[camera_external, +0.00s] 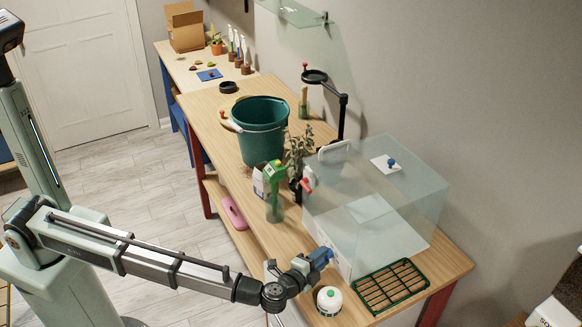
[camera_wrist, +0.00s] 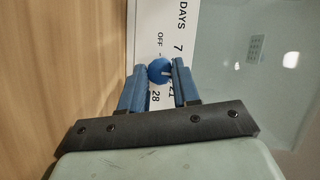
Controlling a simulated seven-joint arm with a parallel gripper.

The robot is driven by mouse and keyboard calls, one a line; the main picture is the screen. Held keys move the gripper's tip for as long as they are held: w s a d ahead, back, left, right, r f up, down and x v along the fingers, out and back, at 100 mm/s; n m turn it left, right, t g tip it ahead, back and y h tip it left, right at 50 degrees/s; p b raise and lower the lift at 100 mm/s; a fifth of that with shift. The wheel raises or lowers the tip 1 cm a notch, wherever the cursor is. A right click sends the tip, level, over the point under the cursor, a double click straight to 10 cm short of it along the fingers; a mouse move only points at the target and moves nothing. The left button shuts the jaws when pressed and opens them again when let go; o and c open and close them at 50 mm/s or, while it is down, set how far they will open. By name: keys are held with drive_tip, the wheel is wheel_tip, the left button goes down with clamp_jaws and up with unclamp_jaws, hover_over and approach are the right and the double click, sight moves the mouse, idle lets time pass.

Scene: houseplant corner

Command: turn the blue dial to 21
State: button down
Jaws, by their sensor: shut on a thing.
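The blue dial (camera_wrist: 159,70) sits on a white panel (camera_wrist: 149,20) printed with DAYS, OFF, 7, 21 and 28. A short white mark on the dial points to the right in the wrist view, toward the right finger and away from OFF; the label there is hidden. My gripper (camera_wrist: 160,87) has blue fingers closed around the dial, one on each side. The 21 is partly covered beside the right finger. In the external view my gripper (camera_external: 321,257) is at the front of the clear tank, and the dial is hidden there.
The clear tank (camera_external: 420,205) rises just behind my gripper, with a white plate and blue knob (camera_external: 391,162) on it. A white round pot with a green button (camera_external: 329,301) and a green rack (camera_external: 390,287) are close by. A green bucket (camera_external: 262,135) stands further back.

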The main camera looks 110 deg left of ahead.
drive_tip(key=c, duration=0.8)
unclamp_jaws()
drive_tip(key=v, duration=1.4)
drive_tip(key=shift+f, duration=0.1)
drive_tip(key=shift+a, duration=0.1)
